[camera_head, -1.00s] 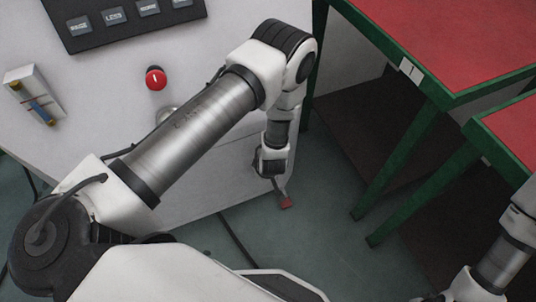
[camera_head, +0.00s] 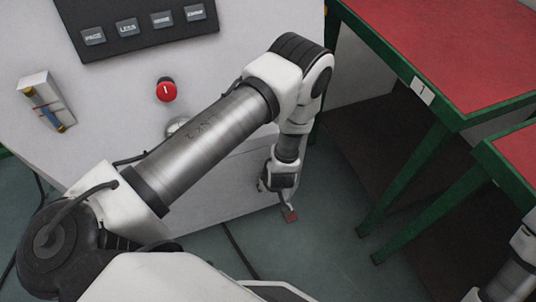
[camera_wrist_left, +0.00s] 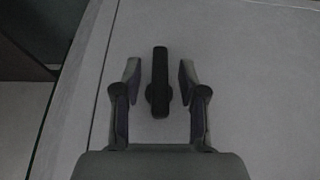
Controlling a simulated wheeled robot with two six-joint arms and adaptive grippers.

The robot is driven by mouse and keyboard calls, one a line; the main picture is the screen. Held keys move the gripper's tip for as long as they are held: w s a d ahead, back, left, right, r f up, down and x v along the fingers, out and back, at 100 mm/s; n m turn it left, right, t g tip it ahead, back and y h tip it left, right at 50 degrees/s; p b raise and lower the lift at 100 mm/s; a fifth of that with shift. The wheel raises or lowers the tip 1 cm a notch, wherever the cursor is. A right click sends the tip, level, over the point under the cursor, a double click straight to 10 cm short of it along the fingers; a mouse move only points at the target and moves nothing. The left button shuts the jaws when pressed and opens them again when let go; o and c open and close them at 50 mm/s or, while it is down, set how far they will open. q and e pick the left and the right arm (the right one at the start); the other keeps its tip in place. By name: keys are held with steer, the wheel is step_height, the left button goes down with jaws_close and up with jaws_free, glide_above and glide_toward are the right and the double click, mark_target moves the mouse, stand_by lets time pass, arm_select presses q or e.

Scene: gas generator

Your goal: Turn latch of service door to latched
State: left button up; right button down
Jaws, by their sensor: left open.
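The latch shows in the left wrist view as a dark elongated handle (camera_wrist_left: 160,80) on a round base, standing vertical in the picture on a pale panel. My left gripper (camera_wrist_left: 159,72) is open, with one finger on each side of the handle and a visible gap on both sides. In the head view my left arm reaches across the white cabinet, and the left gripper (camera_head: 276,188) is low beside the cabinet's right part. The latch is hidden there. My right arm shows at the lower right, its gripper outside the picture.
Green-framed tables with red tops (camera_head: 455,50) stand at the right. A panel seam (camera_wrist_left: 100,80) runs left of the latch.

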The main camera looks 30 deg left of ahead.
arm_select(q)
steer(key=v, duration=1.1)
steer(key=shift+r, duration=0.2)
steer(key=s+a+f+m+g+h, duration=0.1)
steer(key=s+a+f+m+g, duration=0.15)
steer(key=s, duration=0.65)
steer(key=s+a+f+m+g+h, duration=0.1)
steer(key=s+a+f+m+h, duration=0.15)
steer(key=s, duration=0.65)
step_height(320, 180, up, 20)
steer(key=d+m+p, duration=0.2)
steer(key=m+p, duration=0.3)
steer(key=p, duration=1.4)
steer(key=shift+f+t, duration=0.2)
steer(key=shift+t, duration=0.15)
